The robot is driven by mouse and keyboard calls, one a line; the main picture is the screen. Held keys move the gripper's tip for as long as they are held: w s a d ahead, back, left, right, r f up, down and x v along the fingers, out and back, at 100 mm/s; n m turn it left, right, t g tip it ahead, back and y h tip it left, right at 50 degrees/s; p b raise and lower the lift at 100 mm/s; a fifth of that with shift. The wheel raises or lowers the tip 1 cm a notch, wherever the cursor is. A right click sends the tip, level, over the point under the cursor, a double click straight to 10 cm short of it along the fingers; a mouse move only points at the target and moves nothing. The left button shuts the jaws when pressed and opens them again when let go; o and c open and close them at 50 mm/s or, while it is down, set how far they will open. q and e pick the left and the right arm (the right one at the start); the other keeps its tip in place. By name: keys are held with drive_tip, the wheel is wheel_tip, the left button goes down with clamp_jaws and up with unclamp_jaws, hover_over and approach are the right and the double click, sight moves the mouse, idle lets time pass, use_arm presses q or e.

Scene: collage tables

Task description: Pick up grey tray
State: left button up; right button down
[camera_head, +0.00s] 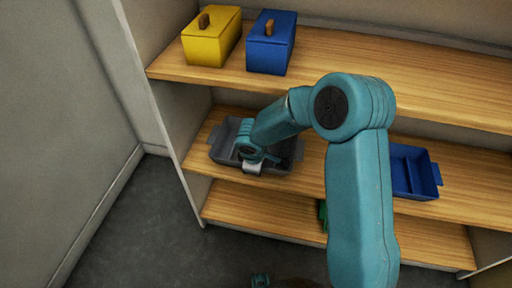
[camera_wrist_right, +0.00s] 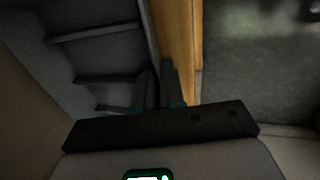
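The grey tray (camera_head: 283,168) sits on the middle shelf at the left, with dividers inside. It also shows in the right wrist view (camera_wrist_right: 95,65), filling the left side. My right arm reaches over the shelf, and its gripper (camera_head: 252,167) is at the tray's front rim. In the right wrist view the two dark fingers (camera_wrist_right: 159,85) are close together, with the tray's wall running down between them. The gripper looks shut on that wall, though the contact is dark. My arm hides part of the tray.
A yellow box (camera_head: 205,45) and a blue box (camera_head: 268,55) stand on the top shelf. A blue tray (camera_head: 425,170) sits right of my arm on the middle shelf. A green thing (camera_head: 322,212) is mostly hidden on the lower shelf. Grey floor is clear at the left.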

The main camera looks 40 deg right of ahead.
drive_tip(key=shift+r+p, duration=0.3)
drive_tip(key=shift+p, duration=0.15)
drive_tip(key=shift+s+a+r, duration=0.15)
drive_tip(key=shift+a+r, duration=0.05)
drive_tip(key=shift+r, duration=0.1)
wheel_tip(320, 180, up, 6)
drive_tip(key=p, duration=0.3)
drive_tip(key=s+a+b, duration=0.2)
drive_tip(key=s+a, duration=1.1)
drive_tip(key=a, duration=0.1)
drive_tip(key=shift+a+r, duration=0.15)
drive_tip(key=shift+a, duration=0.25)
